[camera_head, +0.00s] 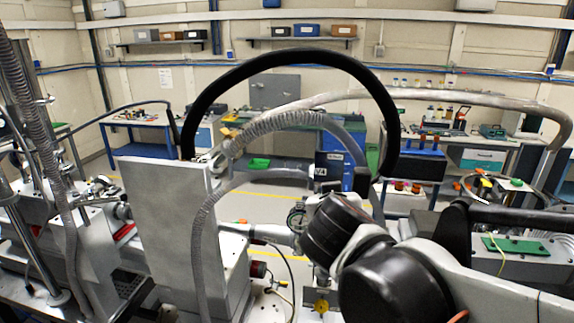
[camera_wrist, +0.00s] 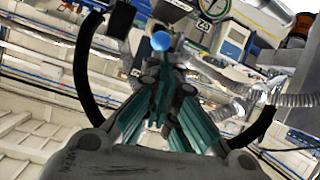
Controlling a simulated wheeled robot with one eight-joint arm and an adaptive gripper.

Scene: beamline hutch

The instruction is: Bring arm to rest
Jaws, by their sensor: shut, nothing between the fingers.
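My gripper (camera_wrist: 163,78) shows in the wrist view with its teal fingers drawn together and nothing between them. A blue round thing (camera_wrist: 161,41) appears just beyond the fingertips; I cannot tell whether it touches them. In the head view my arm (camera_head: 392,283), with black joints and pale links, reaches in from the lower right over the beamline equipment. I cannot make out the gripper's fingers in the head view.
A tall grey metal plate (camera_head: 168,215) stands left of my arm. A large black hoop (camera_head: 290,55) and a corrugated hose (camera_head: 202,240) arch over the equipment. A round gauge (camera_wrist: 215,6) shows near the fingers in the wrist view. Workbenches (camera_head: 140,121) line the back wall.

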